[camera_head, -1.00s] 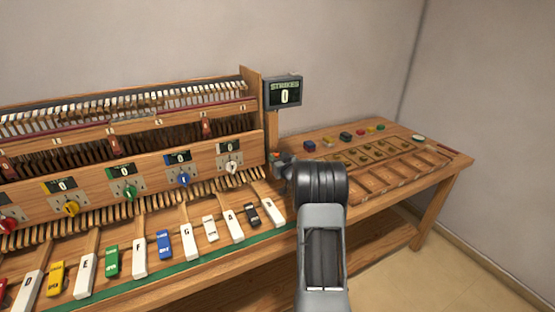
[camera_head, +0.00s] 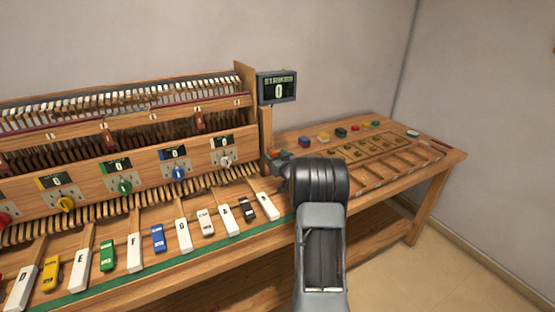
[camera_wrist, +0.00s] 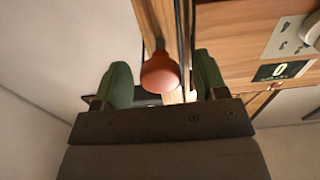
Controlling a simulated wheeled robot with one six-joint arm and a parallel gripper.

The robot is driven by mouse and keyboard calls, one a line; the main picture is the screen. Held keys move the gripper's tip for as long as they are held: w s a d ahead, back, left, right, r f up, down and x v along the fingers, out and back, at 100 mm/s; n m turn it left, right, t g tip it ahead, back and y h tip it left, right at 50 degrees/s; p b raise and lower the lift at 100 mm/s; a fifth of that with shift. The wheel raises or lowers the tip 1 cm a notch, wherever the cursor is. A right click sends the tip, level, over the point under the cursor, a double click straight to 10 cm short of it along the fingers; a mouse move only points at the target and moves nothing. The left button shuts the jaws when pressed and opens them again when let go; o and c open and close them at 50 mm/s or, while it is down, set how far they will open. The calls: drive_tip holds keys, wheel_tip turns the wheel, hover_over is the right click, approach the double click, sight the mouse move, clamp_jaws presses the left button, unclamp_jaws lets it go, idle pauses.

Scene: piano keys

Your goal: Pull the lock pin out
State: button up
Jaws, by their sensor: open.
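A round orange-red knob (camera_wrist: 160,74), which looks like the head of the lock pin, shows in the wrist view in front of a wooden post (camera_wrist: 159,18). My gripper (camera_wrist: 162,84) is open, with one green-padded finger on each side of the knob. The left finger stands a little apart from it and the right finger has a gap too. In the head view my gripper (camera_head: 280,155) is small, beside the foot of the display post (camera_head: 265,128), and mostly hidden by my own dark wrist.
The piano-like bench has lettered keys (camera_head: 183,236) and coloured knobs (camera_head: 124,187) at left. A display (camera_head: 278,87) reading 0 stands above the post. A table section (camera_head: 345,170) with a tray and several coloured blocks lies to the right.

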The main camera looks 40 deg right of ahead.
drive_tip(key=s+a+b, duration=0.1)
drive_tip(key=s+a, duration=0.1)
drive_tip(key=s, duration=1.1)
drive_tip(key=shift+s, duration=0.35)
drive_tip(key=a+r+g+h+p, duration=0.2)
drive_tip(key=a+r+g+p, duration=0.3)
drive_tip(key=a, duration=0.6)
drive_tip(key=s+a+r+n+g+y+p, duration=0.1)
drive_tip(key=s+a+g+y, duration=0.3)
drive_tip(key=s+a+g, duration=0.5)
drive_tip(key=s+a+p, duration=0.1)
drive_tip(key=s+a, duration=0.8)
drive_tip(key=shift+s+r+n+y, duration=0.25)
drive_tip(key=shift+n+y, duration=0.15)
